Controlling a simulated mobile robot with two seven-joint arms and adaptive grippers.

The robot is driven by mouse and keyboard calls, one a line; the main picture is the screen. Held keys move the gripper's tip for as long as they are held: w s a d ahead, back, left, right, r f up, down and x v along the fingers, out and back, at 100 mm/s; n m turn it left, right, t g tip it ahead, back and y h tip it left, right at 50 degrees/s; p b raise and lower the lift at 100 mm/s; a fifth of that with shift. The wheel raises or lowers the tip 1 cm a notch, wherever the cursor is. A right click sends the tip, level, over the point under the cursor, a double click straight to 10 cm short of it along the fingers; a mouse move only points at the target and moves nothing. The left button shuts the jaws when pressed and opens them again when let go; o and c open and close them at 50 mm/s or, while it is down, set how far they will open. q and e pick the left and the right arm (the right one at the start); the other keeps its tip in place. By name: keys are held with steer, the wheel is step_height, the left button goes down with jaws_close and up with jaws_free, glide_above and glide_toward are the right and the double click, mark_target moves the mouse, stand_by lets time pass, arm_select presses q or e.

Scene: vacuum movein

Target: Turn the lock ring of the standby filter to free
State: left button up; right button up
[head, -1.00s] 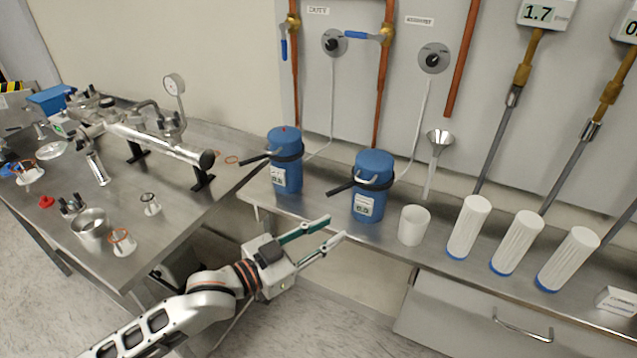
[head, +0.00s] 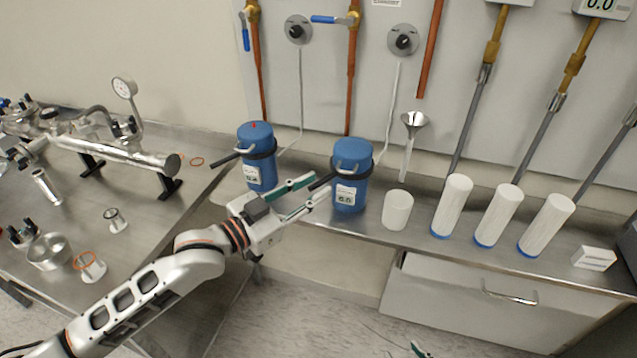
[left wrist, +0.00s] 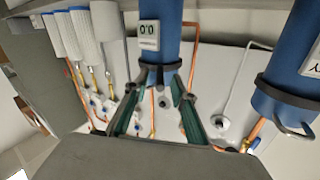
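The standby filter is the right-hand blue canister (head: 351,174), upright on the steel bench. Its black lock ring (head: 356,171) has a lever (head: 322,181) pointing left. My left gripper (head: 319,188) is open, with its fingers reaching to the lever from the left. In the left wrist view the filter (left wrist: 160,25) hangs upside down with a 0.0 display. Its black ring and lever (left wrist: 158,75) show ahead, between the spread left fingers (left wrist: 157,97); I cannot tell whether they touch. Only a green-padded tip of my right gripper (head: 418,348) shows at the bottom edge.
A second blue canister (head: 257,160) with a red top mark stands left of the filter, close to my left gripper. A white cup (head: 397,210) and several white cylinders (head: 452,206) stand to the right. A drawer (head: 480,298) is below.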

mark_target(323, 181)
arm_select(q)
steer(key=shift+x, duration=1.15)
jaws_close()
